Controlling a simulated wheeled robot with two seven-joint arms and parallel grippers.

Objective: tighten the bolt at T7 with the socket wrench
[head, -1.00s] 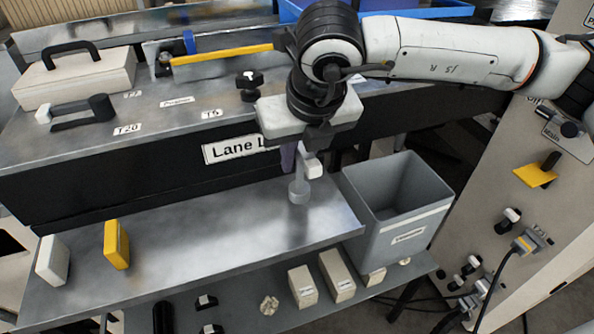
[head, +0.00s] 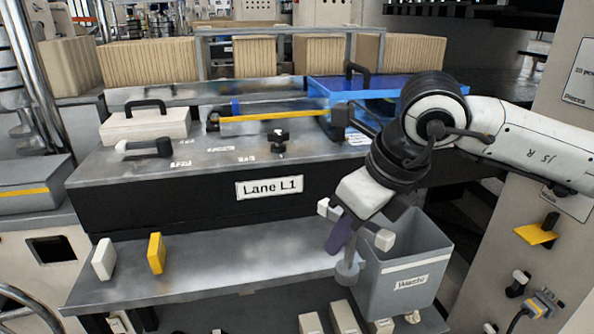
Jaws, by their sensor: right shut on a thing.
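My right gripper (head: 356,224) is shut on the socket wrench, which has a purple handle (head: 341,234) and a grey round socket end (head: 347,268). The wrench hangs down, slightly tilted, in front of the Lane L1 cabinet and beside the grey bin. A black knob-like piece (head: 279,140) stands on the metal top behind the gripper. Small labels (head: 181,164) lie on that top, but I cannot read T7 on any, and I cannot make out which piece is its bolt. My left gripper is not in view.
A black-handled box (head: 146,126), a lever (head: 143,148) and a blue tray (head: 372,84) are on or behind the top.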

